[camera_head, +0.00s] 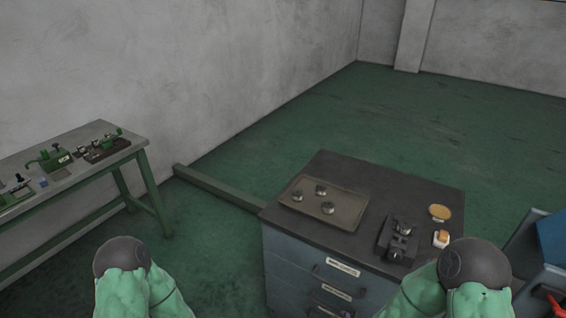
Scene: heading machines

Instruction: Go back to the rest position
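Both of my arms show at the bottom edge of the head view as green links with dark round joint caps, one left of centre and one at the right. Neither gripper shows in the head view, so their fingers are hidden or out of frame. The right arm overlaps the front right corner of a drawer cabinet (290,259). The left arm is over the green floor, apart from the cabinet and the workbench (128,152).
On the cabinet are a tray (347,221) with three metal parts, a dark fixture (398,241), a round tan piece (440,212) and an orange-and-white item (441,238). Green devices (50,159) stand on the bench. A blue bin (553,237) is at right. Floor is clear behind.

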